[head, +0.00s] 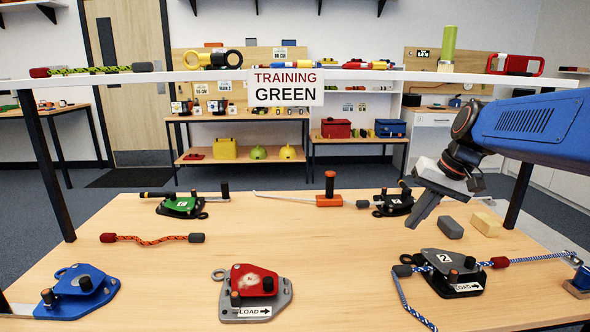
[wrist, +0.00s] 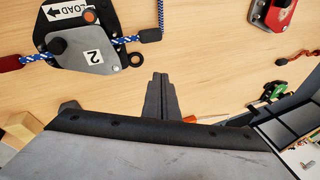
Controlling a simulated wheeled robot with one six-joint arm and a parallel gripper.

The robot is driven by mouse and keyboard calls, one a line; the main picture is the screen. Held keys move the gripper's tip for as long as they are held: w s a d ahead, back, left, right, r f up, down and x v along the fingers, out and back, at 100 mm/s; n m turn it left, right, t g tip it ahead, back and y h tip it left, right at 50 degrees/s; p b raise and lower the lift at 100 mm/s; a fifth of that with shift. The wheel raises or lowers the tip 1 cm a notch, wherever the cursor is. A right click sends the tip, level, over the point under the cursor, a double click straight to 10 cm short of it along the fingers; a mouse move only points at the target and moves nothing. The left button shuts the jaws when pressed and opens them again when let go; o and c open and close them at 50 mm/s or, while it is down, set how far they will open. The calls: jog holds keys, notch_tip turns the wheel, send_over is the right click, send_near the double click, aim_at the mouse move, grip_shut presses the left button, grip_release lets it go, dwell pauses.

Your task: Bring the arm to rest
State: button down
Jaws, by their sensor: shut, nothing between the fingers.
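My gripper (head: 421,222) is shut and empty. In the head view it hangs above the right part of the wooden table (head: 330,270), pointing down, with my blue arm reaching in from the right. In the wrist view the closed fingers (wrist: 160,84) stand over bare table. The grey device marked 2 (head: 445,268) lies in front of the gripper, apart from it, with a blue-and-white rope (head: 535,257) running through it. It also shows in the wrist view (wrist: 94,56).
A grey block (head: 449,228) and a wooden block (head: 486,223) lie near the gripper. A black device (head: 394,202) is behind it. A red device (head: 255,285), a blue device (head: 80,290), a green device (head: 182,205) and an orange-handled tool (head: 329,200) lie leftward. A white shelf rail (head: 215,75) crosses above.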

jog(key=s+f+n+t+h, duration=0.1)
jog(key=s+f, duration=0.5)
jog(key=s, duration=0.6)
jog(key=s+f+n+t+h, duration=0.1)
jog(key=s+f, duration=0.5)
jog(key=s, duration=0.6)
jog(key=shift+f+h, duration=0.3)
jog(key=shift+h, duration=0.4)
